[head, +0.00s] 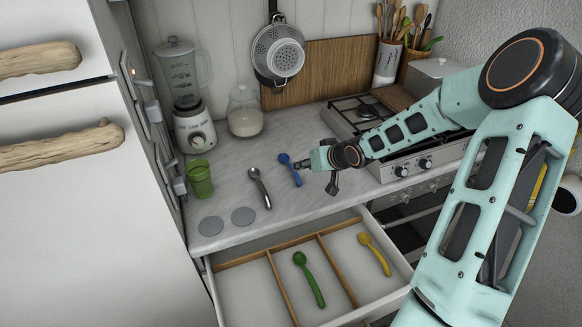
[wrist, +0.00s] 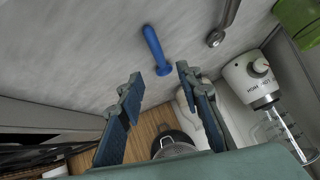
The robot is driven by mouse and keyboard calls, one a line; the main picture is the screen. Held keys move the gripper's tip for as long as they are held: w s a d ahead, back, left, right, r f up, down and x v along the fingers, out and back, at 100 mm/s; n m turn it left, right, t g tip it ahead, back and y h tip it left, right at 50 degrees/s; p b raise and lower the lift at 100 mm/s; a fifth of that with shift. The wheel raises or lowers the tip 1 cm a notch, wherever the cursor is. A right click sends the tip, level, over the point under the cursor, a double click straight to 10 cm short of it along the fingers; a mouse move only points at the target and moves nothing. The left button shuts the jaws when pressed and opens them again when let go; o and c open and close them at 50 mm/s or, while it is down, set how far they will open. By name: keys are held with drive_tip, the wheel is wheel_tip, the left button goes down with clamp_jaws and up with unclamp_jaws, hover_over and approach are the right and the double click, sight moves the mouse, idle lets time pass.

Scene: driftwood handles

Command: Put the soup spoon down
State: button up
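Which spoon is the soup spoon I cannot tell. A blue spoon (head: 291,170) lies on the grey counter (head: 225,165); it also shows in the wrist view (wrist: 155,48). A metal ladle-like spoon (head: 260,187) lies to its left, partly seen in the wrist view (wrist: 224,22). A green spoon (head: 309,279) and a yellow spoon (head: 375,254) lie in separate compartments of the open drawer (head: 240,288). My gripper (head: 303,163) is beside the blue spoon. In the wrist view its fingers (wrist: 159,73) are apart with nothing held, and one end of the blue spoon shows near the fingertips.
A green cup (head: 200,179), a blender (head: 190,110) and a glass jar (head: 245,115) stand on the left. A stove (head: 365,115) is at the right. The counter's middle is mostly clear.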

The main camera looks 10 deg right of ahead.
sight(290, 167)
drive_tip(key=shift+x, duration=4.45)
drive_tip(key=shift+w+r, duration=0.1)
drive_tip(key=shift+r, duration=0.1)
drive_tip(key=shift+c, duration=0.5)
clamp_jaws()
